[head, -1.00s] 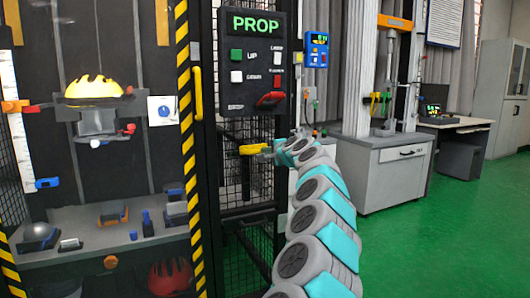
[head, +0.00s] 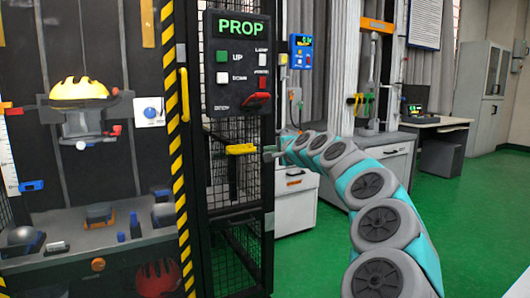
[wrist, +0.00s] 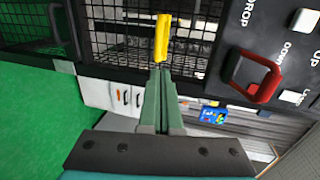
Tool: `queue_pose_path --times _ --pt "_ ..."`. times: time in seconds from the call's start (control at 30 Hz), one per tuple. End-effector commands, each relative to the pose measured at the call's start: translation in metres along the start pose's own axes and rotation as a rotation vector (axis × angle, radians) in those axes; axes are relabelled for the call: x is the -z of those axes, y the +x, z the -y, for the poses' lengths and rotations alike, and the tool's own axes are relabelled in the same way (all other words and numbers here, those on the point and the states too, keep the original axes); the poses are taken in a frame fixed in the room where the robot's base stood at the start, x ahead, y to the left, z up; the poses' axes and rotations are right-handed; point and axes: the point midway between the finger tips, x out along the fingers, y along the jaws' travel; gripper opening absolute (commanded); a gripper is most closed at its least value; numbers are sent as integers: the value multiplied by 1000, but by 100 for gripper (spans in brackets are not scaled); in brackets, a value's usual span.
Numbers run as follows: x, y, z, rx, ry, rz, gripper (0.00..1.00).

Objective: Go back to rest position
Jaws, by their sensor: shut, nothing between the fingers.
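My gripper (head: 269,154) is at the end of my grey and teal arm, just right of a yellow handle (head: 241,149) on the black mesh cage. In the wrist view its two green fingers (wrist: 160,72) are together with nothing between them. The yellow handle (wrist: 162,38) shows just past the fingertips there; a small gap shows in the head view. The arm bends out to the right and down toward the front.
The black control panel (head: 237,63) with its red lever (head: 256,101) is above the gripper. The drop tower with yellow-black striped posts (head: 176,140) is left. A grey cabinet bench (head: 385,152) stands behind my arm. Green floor (head: 475,220) is open at right.

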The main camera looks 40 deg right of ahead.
Motion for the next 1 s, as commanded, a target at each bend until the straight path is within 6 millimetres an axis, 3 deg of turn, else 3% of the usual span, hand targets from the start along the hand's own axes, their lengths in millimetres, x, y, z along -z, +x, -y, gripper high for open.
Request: queue_pose_path --times 0.77,0.87,0.97,1.0 --pt "-6 -6 1 -2 -8 10 0" --pt "-32 -6 3 -16 -48 53 0" --pt "-84 -8 2 -49 -127 140 0" --pt "-112 -10 -1 -70 -170 188 0"
